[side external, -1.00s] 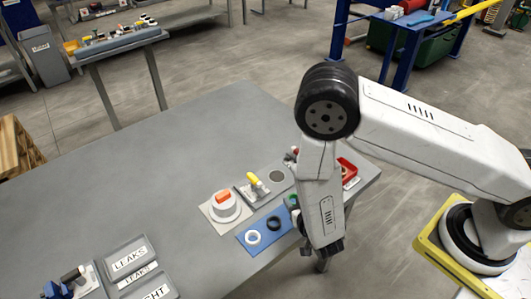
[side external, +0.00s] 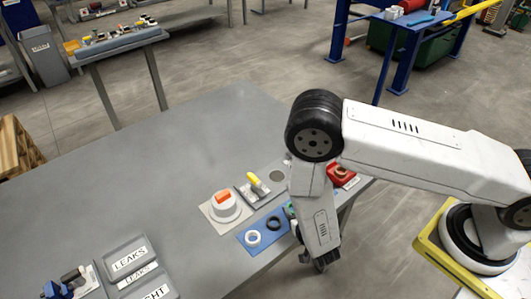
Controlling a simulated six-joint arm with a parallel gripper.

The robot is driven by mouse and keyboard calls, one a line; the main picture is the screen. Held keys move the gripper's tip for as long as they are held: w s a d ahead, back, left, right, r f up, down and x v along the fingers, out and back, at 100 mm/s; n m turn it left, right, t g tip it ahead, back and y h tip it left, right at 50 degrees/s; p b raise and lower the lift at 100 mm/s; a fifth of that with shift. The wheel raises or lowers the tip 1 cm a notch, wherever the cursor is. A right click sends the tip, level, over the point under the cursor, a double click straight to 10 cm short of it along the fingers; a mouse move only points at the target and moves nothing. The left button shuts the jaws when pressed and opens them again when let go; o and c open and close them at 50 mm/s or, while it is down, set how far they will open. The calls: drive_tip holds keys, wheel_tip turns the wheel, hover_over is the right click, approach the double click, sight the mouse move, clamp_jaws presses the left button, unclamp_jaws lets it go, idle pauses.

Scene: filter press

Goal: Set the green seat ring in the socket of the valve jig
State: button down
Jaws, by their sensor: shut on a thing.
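A green patch (side external: 291,209), likely the green seat ring, shows at the right end of the blue mat (side external: 246,246), mostly hidden behind my arm. A white ring (side external: 253,237) and a black ring (side external: 273,223) lie on the same mat. My gripper (side external: 316,263) points down, just past the table's near right edge in the picture. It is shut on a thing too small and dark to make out. I cannot tell for certain which fixture is the valve jig; a grey plate with a yellow lever (side external: 256,184) stands behind the mat.
A pale block with an orange top (side external: 223,205) stands left of the mat. A red tray (side external: 342,174) sits at the right table edge. Labelled grey trays (side external: 130,262) and a blue fixture (side external: 57,289) are at lower left. The table's left and middle are clear.

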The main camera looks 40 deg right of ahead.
drive_tip(key=shift+c, duration=0.8)
unclamp_jaws()
drive_tip(key=shift+f, duration=0.1)
drive_tip(key=v, duration=0.7)
drive_tip(key=shift+s+a+r, duration=0.2)
drive_tip(key=shift+s+a, duration=0.05)
drive_tip(key=shift+a, duration=0.05)
drive_tip(key=shift+w, duration=0.1)
